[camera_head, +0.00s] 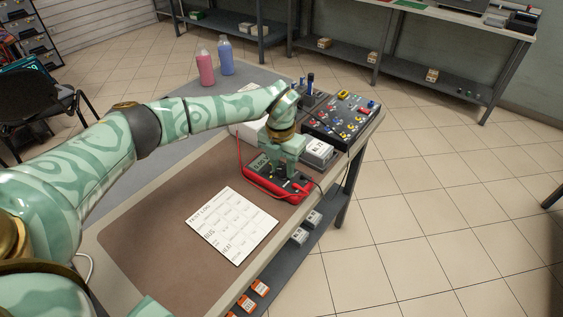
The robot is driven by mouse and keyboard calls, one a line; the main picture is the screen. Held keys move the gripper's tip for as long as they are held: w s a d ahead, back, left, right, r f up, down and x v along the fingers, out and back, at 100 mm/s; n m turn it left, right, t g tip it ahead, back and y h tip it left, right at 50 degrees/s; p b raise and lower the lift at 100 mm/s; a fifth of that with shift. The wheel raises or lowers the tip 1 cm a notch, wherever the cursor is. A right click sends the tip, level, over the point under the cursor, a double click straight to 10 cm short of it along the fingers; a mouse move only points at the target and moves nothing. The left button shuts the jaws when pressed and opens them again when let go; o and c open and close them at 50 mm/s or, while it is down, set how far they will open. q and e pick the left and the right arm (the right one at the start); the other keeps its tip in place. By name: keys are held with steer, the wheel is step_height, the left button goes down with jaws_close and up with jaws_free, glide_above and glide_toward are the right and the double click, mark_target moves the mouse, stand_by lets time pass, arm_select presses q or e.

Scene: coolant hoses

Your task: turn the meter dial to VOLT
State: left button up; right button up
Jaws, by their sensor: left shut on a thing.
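The red multimeter (259,183) lies on the brown mat near the right edge of the table. Its small screen (259,161) is lit with digits at its left end. My left gripper (281,173) points down onto the middle of the meter's face and is shut on the dial. The gripper hides most of the dial, so its pointer and the VOLT mark cannot be read. My right gripper is out of view.
A printed test log sheet (232,226) lies on the mat (150,240). A dark panel with colored knobs (340,117) and a small white labelled box (318,152) stand behind the meter. Pink (205,66) and blue (226,56) bottles stand at the far end. Test leads run beside the meter.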

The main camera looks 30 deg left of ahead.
mark_target(281, 168)
arm_select(q)
steer(key=shift+m+p, duration=0.35)
steer(key=shift+m, duration=0.45)
steer(key=o, duration=1)
steer(key=shift+c, duration=0.2)
step_height(281, 168, up, 16)
steer(key=p, duration=0.4)
steer(key=shift+a+r, duration=0.15)
steer(key=shift+a, duration=0.15)
steer(key=shift+w, duration=0.1)
